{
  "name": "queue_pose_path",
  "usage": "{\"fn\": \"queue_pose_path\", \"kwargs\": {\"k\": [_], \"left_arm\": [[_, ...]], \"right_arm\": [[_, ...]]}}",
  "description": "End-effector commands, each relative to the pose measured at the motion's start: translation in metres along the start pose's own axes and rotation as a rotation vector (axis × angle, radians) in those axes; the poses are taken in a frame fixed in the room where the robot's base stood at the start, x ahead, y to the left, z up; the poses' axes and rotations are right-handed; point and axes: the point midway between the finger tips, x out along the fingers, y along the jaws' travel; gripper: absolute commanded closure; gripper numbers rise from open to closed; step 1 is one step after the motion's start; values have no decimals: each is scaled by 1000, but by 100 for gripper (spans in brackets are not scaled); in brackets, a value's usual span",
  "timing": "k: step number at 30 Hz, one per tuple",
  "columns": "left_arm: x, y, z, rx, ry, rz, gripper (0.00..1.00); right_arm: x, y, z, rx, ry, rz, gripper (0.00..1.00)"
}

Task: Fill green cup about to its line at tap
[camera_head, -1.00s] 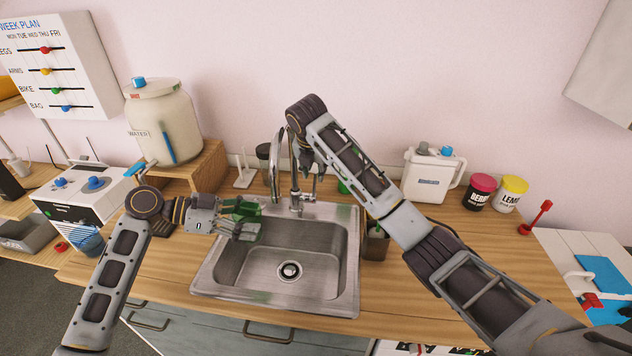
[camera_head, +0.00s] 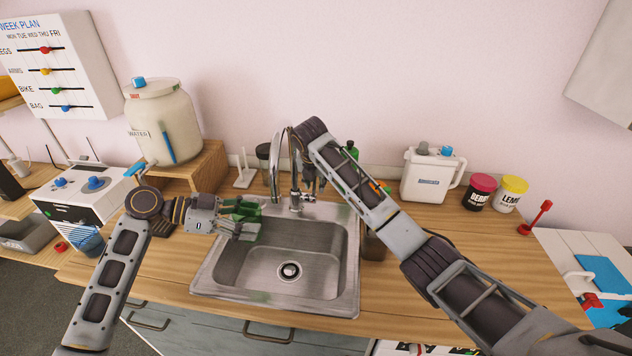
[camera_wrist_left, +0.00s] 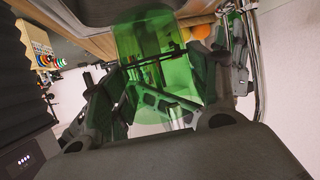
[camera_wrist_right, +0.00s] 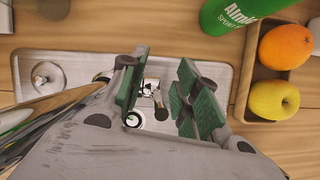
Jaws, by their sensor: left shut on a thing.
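The see-through green cup (camera_head: 249,207) is held over the left part of the sink, near the tap; it also shows in the left wrist view (camera_wrist_left: 150,40). My left gripper (camera_head: 246,222) is shut on it. I cannot see its line or any water in it. The chrome tap (camera_head: 276,165) stands behind the basin; no stream of water shows. My right gripper (camera_head: 311,188) is at the back of the sink, right of the spout. In the right wrist view its green-padded fingers (camera_wrist_right: 163,95) are open, with a small tap lever (camera_wrist_right: 159,104) between them.
The steel sink (camera_head: 345,255) lies below both grippers. A green bottle (camera_wrist_right: 235,12) and a wooden tray (camera_wrist_right: 243,88) with an orange and a yellow apple lie beside the right gripper. A white jug (camera_head: 430,178) and two lidded jars stand farther right. A water crock stands left.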

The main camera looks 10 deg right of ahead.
Motion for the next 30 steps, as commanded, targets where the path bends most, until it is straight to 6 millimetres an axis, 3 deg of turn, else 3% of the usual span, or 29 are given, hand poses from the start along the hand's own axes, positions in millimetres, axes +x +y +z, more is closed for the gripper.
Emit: {"fn": "queue_pose_path", "kwargs": {"k": [2,9,30], "left_arm": [[0,0,0,0,0,0,63],[0,0,0,0,0,0,63],[0,0,0,0,0,0,63]], "right_arm": [[0,0,0,0,0,0,71],[0,0,0,0,0,0,100],[-1,-2,-1,2,-48,5,100]]}}
